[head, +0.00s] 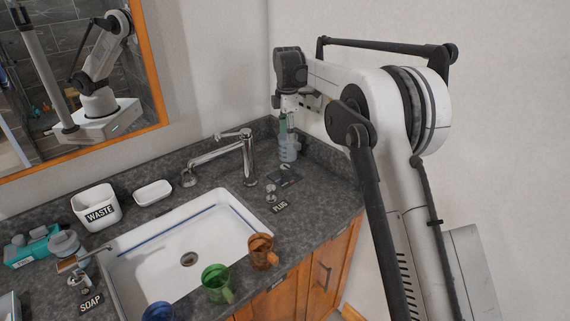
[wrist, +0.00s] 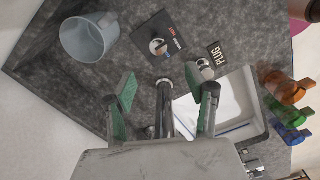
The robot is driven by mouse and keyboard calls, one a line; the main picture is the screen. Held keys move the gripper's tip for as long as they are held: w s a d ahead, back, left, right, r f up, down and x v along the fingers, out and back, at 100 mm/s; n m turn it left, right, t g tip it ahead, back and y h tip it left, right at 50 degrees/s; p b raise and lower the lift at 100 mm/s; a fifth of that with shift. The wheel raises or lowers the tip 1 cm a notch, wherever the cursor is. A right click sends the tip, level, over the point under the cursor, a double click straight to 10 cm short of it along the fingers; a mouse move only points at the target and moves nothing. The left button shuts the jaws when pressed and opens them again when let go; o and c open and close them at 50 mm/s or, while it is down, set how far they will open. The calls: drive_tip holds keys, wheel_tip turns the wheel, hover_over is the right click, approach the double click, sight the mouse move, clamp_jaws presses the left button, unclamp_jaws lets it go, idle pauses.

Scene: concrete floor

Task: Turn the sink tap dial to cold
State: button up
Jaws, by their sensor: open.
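The tap dial (wrist: 157,46) is a round chrome knob on a black plate with small printed lettering. In the wrist view it lies beyond the fingertips, near the top middle. In the head view the dial (head: 285,168) is small, right of the chrome tap (head: 248,160). My gripper (head: 284,125) hangs above the back right corner of the counter, higher than the dial and apart from it. In the wrist view my gripper (wrist: 168,92) is open and empty, green pads apart, with the chrome tap (wrist: 165,110) seen between the fingers. The dial's exact setting is too small to read.
A translucent cup (wrist: 90,38) stands near the dial plate; it also shows below my gripper (head: 288,150). A plug knob (head: 270,192) with a PLUG label sits near the white sink (head: 150,245). Orange (head: 262,252) and green (head: 217,283) mugs line the front edge.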

sight(285, 165)
drive_tip(key=f, duration=0.5)
drive_tip(key=f+p, duration=0.1)
drive_tip(key=f, duration=0.8)
drive_tip(key=shift+w+a+f, duration=0.2)
drive_tip(key=shift+a+f, duration=0.1)
drive_tip(key=c, duration=1.1)
